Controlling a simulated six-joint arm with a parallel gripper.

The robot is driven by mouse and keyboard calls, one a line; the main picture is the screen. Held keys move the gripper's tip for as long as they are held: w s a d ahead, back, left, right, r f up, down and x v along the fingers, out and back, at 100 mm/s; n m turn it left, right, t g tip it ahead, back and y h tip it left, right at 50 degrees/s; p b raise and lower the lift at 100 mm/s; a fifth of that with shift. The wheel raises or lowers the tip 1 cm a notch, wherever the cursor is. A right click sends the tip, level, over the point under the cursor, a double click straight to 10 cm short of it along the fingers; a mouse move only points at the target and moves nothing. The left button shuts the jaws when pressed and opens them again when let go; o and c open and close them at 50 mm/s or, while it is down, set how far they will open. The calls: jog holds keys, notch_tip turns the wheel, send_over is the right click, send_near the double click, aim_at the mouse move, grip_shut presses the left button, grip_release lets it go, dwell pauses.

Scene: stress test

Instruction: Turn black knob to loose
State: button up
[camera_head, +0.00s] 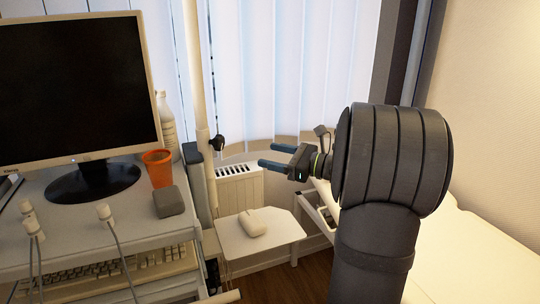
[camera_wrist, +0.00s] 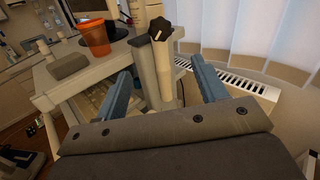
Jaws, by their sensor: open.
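The black knob (camera_head: 217,143) sits on the side of a pale upright pole (camera_head: 203,110), right of the monitor. In the wrist view the black knob (camera_wrist: 160,29) is lobed, with a white line on its face, and shows above and between my fingers. My gripper (camera_head: 275,155) is open, with two blue fingers pointing left toward the pole. It is to the right of the knob and apart from it. In the wrist view my gripper (camera_wrist: 163,82) has nothing between its fingertips that it touches.
A cart (camera_head: 75,235) at left carries a monitor (camera_head: 80,85), an orange cup (camera_head: 158,168) and a grey box (camera_head: 168,201). A white tray (camera_head: 240,240) with a pale mouse-like object (camera_head: 252,222) is below my gripper. A radiator (camera_head: 240,185) and blinds (camera_head: 290,70) stand behind.

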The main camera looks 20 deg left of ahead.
jog(key=shift+r, duration=0.1)
jog(key=m, duration=0.2)
send_near(222, 142)
jog(key=a, duration=0.9)
jog(key=shift+a+r, duration=0.1)
jog(key=shift+a, duration=0.15)
jog(key=c, duration=0.9)
